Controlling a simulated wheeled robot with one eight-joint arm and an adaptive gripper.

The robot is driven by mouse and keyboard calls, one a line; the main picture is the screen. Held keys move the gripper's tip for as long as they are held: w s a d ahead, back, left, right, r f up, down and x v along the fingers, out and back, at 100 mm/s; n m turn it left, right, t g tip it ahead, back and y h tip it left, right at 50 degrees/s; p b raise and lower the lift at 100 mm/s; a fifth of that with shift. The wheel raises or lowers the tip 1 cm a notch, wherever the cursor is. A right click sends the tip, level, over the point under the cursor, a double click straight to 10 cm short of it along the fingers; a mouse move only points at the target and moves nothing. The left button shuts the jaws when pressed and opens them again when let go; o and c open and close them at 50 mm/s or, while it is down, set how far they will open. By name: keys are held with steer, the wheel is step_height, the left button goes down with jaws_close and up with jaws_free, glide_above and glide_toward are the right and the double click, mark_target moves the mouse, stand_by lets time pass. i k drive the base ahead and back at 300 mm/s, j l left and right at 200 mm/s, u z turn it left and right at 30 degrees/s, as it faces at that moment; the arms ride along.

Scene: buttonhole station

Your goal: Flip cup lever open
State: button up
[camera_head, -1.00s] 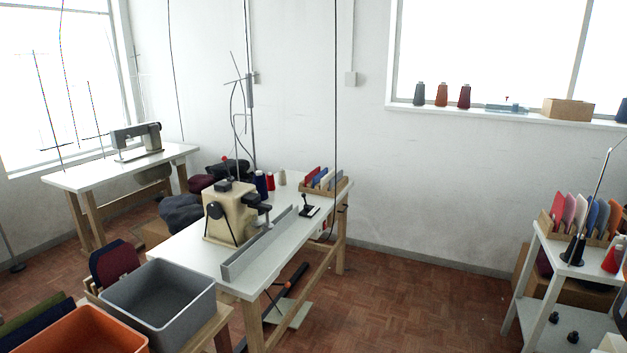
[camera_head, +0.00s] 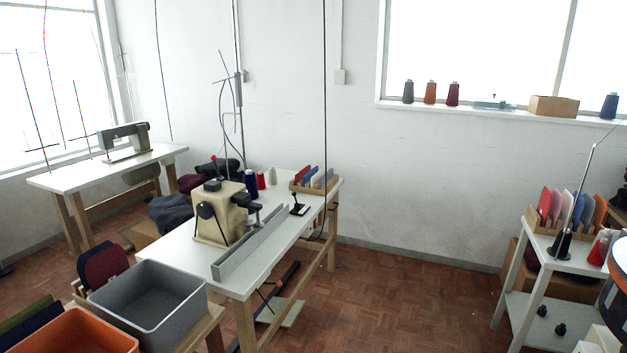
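I cannot tell for certain which part is the cup lever. A small black upright lever on a white-edged base (camera_head: 299,206) stands on the white worktable (camera_head: 178,262), right of the beige buttonhole machine (camera_head: 218,222). The machine has a dark knob on its side and a red-tipped lever (camera_head: 214,158) at its top. My gripper is not in view.
A grey bin (camera_head: 150,325) and an orange bin (camera_head: 75,335) stand at the front left. A long grey rail (camera_head: 250,243) lines the worktable's edge. A white cart (camera_head: 565,246) stands at right. A dark round part with orange edging cuts in at the right edge.

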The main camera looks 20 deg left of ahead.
mark_target(213, 157)
steer(key=u, duration=1.55)
steer(key=i+l, duration=0.15)
steer(key=i, duration=0.7)
steer(key=i+l, duration=0.1)
steer(key=i, duration=0.75)
steer(key=i+l, duration=0.15)
steer(key=i, duration=0.7)
steer(key=l+z, duration=0.05)
